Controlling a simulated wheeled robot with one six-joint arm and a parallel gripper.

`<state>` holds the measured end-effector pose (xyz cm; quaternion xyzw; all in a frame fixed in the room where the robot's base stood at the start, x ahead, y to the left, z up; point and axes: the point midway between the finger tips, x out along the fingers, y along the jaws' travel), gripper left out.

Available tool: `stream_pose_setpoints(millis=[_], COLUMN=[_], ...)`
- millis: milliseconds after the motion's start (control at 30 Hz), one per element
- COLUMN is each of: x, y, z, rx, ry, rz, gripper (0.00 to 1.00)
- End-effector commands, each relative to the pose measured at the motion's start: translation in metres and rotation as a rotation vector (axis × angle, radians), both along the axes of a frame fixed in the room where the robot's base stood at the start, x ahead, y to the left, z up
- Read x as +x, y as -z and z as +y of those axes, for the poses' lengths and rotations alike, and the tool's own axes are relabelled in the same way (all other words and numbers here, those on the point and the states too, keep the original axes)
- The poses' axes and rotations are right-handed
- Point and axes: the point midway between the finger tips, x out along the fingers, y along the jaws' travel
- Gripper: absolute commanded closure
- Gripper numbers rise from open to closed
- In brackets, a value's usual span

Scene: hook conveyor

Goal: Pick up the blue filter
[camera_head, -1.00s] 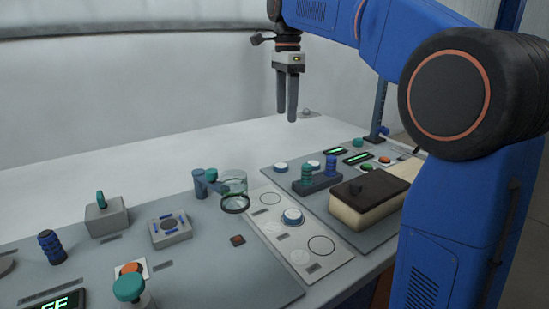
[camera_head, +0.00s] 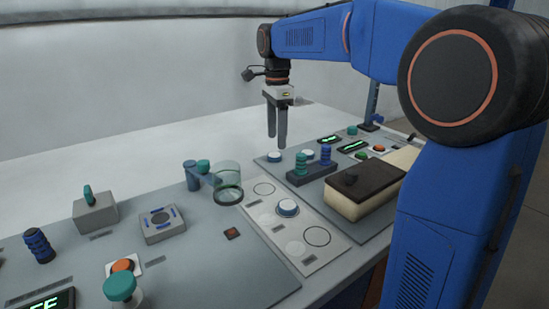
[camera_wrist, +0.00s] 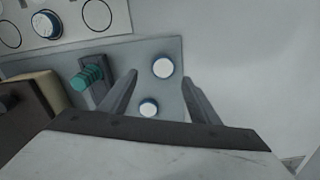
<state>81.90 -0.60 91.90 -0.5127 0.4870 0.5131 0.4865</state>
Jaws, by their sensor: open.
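A blue ridged cylinder (camera_head: 326,154), which looks like a blue filter, stands upright in a dark rack (camera_head: 311,175) in the head view. A teal ridged cylinder (camera_head: 307,161) stands beside it on the left. The wrist view shows the teal cylinder (camera_wrist: 87,76) in the rack, left of my fingers; the blue one cannot be made out there. Another blue ridged cylinder (camera_head: 38,246) stands at the far left of the bench. My gripper (camera_head: 277,142) is open and empty, pointing down, left of and behind the rack. In the wrist view its fingers (camera_wrist: 160,78) are apart.
White round buttons (camera_head: 274,156) (camera_wrist: 163,68) lie below my gripper. A beige block with a dark top (camera_head: 362,186) stands right of the rack. A clear cup (camera_head: 228,182) and a grey box (camera_head: 96,212) stand to the left. The pale back surface is clear.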

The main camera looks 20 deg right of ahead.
Motion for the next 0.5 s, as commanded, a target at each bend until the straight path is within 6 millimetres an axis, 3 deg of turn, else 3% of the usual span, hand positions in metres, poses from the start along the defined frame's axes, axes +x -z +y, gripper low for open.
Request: stream_pose_setpoints(millis=[167, 500], x=[0.001, 0.006], y=[0.01, 0.05], z=[0.001, 0.005], rx=[0.0, 0.0], ry=[0.0, 0.0], rz=[0.001, 0.0], gripper=[0.43, 0.43])
